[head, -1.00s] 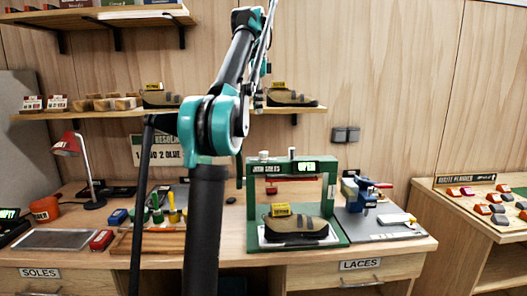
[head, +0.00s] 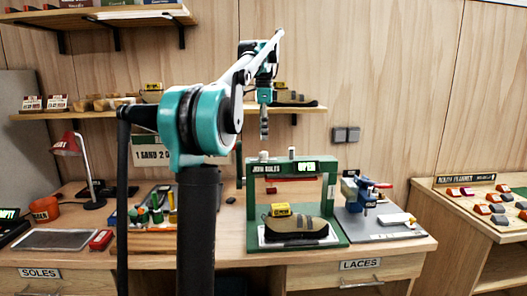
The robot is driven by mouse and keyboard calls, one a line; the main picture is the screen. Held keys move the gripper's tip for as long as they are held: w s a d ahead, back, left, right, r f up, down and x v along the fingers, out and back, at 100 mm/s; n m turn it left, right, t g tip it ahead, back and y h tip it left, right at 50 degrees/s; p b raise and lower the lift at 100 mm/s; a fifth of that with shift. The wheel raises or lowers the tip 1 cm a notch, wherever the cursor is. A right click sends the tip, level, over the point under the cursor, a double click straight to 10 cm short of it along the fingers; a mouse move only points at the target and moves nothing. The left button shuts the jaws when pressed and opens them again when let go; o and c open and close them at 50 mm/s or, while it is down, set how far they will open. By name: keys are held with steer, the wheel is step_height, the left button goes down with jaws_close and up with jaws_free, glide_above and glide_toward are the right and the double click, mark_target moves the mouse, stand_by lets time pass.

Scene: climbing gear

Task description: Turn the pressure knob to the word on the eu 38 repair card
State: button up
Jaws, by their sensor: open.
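A green press (head: 338,190) stands on the workbench with a lit "OPEN" sign and the words "JOIN SOLES" on its top bar. A brown and black shoe (head: 300,229) with a yellow tag (head: 281,209) sits inside it; the tag's print is too small to read. Small knobs show on top of the press, one white (head: 291,152); I cannot tell which is the pressure knob, nor read its words. My gripper (head: 264,132) hangs pointing down above the left part of the press, empty and apart from it. Another tagged shoe (head: 296,99) is on the shelf behind.
The shelf (head: 180,113) runs behind my arm. A blue vice (head: 365,193) stands right of the press. A red lamp (head: 66,146), an orange pot (head: 44,209) and tools crowd the bench's left. A side table (head: 456,203) holds holds.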

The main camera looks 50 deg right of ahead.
mark_target(263, 156)
step_height(263, 156, down, 7)
steer(key=shift+f, duration=0.1)
stand_by(0.4)
steer(key=c, duration=1.2)
steer(key=shift+o, duration=0.2)
